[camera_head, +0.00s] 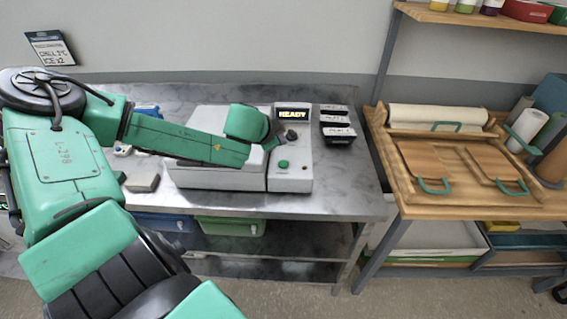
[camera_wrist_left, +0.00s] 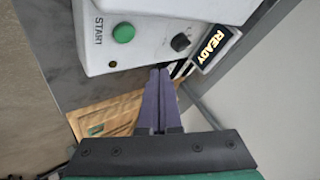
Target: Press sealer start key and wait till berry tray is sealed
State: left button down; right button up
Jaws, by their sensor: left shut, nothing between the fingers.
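The sealer (camera_head: 215,172) is a pale grey machine on the steel table, partly hidden behind my left arm. Its green round start key (camera_head: 283,164) sits on the control panel at its right side; in the left wrist view the key (camera_wrist_left: 123,33) has START written beside it. The display (camera_head: 293,114) reads READY, also in the left wrist view (camera_wrist_left: 215,47). My left gripper (camera_head: 271,141) is shut and empty, above the panel and apart from the key. In the left wrist view its fingertips (camera_wrist_left: 159,72) are near a black knob (camera_wrist_left: 180,42). The berry tray is not visible. My right gripper is not in view.
Black stacked bins (camera_head: 337,128) stand right of the sealer. A wooden bench (camera_head: 430,207) with boards and a roll is further right. A grey block (camera_head: 142,178) lies left of the sealer.

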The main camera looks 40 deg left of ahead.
aim_at(281, 165)
pick_arm(q)
notch_tip(281, 165, down, 5)
jog(key=b, duration=0.4)
jog(key=shift+f, duration=0.15)
jog(key=shift+f+b, duration=0.3)
jog(key=shift+f, duration=0.1)
jog(key=shift+a, duration=0.1)
dwell(1.1)
jog(key=shift+f, duration=0.4)
